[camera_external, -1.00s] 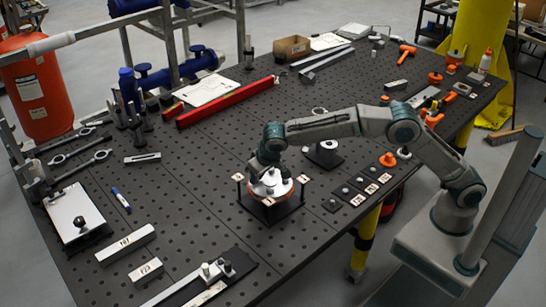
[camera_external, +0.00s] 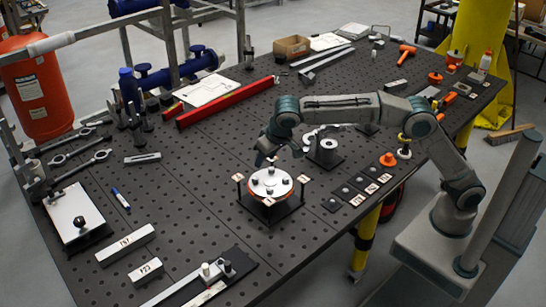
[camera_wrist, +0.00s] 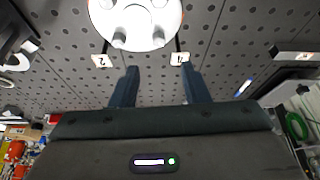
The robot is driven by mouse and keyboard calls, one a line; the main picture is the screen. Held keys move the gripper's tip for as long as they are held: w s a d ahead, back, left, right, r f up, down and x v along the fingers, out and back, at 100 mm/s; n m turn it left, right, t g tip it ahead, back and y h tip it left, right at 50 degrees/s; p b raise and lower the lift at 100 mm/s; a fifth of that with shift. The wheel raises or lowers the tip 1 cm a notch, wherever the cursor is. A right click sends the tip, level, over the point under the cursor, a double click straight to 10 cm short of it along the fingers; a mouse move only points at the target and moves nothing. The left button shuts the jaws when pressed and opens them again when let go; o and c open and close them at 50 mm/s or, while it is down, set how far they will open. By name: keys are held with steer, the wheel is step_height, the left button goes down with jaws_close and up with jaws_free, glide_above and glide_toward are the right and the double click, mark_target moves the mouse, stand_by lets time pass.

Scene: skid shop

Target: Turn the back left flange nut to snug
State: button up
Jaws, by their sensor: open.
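The round flange (camera_external: 270,183) is a pale disc with an orange rim, on a dark stand with small numbered tags around it. Several grey nuts stand on its face. I cannot tell which is the back left flange nut or how tight any of them is. My gripper (camera_external: 265,160) is above the far side of the flange, apart from it. In the wrist view, the flange (camera_wrist: 135,18) is cut off by the top edge, with two nuts near its lower rim. My gripper (camera_wrist: 159,72) has its two fingers apart with nothing between them.
The perforated table (camera_external: 200,150) is clear just left of the flange. Small tagged pads (camera_external: 357,190) lie to the right, near an orange cone (camera_external: 388,160). A red bar (camera_external: 225,103) lies farther back.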

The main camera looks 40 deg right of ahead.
steer(key=shift+v, duration=1.6)
steer(key=shift+w, duration=0.1)
steer(key=s+d+g, duration=0.1)
steer(key=s+d, duration=0.1)
steer(key=d, duration=1.4)
steer(key=s+d, duration=0.2)
steer(key=d, duration=1.3)
steer(key=s+d+f, duration=0.4)
steer(key=s+d, duration=0.3)
steer(key=s, duration=0.2)
steer(key=s+d+f+m, duration=0.1)
steer(key=s+d+f, duration=0.4)
steer(key=s+d, duration=0.3)
steer(key=shift+s+f+g, duration=0.3)
steer(key=shift+s, duration=0.8)
